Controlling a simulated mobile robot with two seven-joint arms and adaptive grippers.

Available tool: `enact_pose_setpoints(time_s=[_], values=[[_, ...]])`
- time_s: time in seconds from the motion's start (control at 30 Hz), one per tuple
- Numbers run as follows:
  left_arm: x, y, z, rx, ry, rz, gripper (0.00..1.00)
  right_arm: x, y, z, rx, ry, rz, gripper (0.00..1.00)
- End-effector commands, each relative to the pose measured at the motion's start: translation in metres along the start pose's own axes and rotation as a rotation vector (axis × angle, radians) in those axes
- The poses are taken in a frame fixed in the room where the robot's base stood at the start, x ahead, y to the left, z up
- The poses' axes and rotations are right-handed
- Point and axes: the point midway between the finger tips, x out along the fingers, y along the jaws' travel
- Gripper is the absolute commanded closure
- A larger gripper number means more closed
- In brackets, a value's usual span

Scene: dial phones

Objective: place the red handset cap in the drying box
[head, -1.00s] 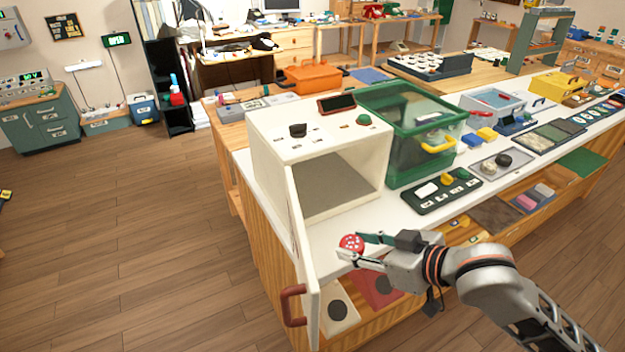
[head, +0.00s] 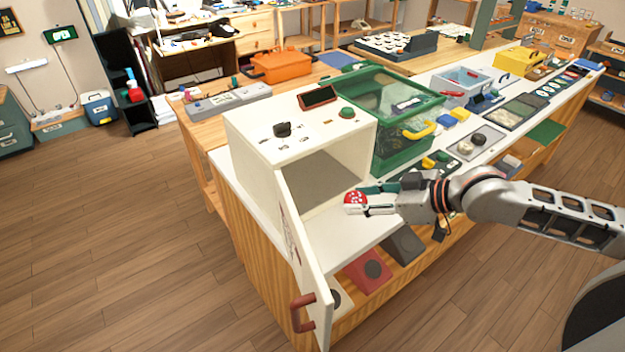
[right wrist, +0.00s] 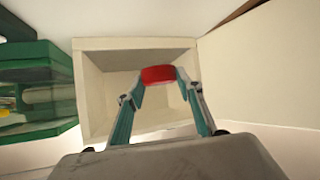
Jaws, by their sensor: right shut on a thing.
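The red handset cap (head: 354,200) has pale dots on its face. My right gripper (head: 362,200) is shut on it, and the cap also shows between the fingertips in the right wrist view (right wrist: 158,75). The drying box is the white box (head: 255,140) on the counter, with its door (head: 300,255) swung open toward the front left. In the head view the cap is in front of the box's opening, toward its right side. In the right wrist view the box's open front (right wrist: 90,95) lies straight ahead, beyond the cap. My left gripper is not in view.
A green clear-sided bin (head: 390,150) stands right beside the box. A dark display (head: 318,97), a black knob (head: 283,129) and a green button (head: 347,113) are on the box's top. The open door with its red-brown handle (head: 303,312) bounds the left side.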

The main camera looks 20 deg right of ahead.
Motion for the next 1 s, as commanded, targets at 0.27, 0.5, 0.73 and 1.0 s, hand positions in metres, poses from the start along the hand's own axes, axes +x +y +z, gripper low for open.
enact_pose_setpoints(time_s=[0.27,0.5,0.73,1.0], values=[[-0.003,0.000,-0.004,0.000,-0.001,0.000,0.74,0.052,0.025,-0.034,0.003,0.006,0.000,0.83],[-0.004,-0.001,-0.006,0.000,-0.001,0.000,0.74,0.099,0.047,-0.060,0.002,0.003,0.000,0.83],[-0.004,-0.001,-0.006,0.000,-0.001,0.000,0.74,0.133,0.061,-0.069,0.003,-0.004,-0.002,0.83],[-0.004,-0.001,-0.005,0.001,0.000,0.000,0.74,0.144,0.060,-0.049,0.001,-0.002,-0.001,0.83]])
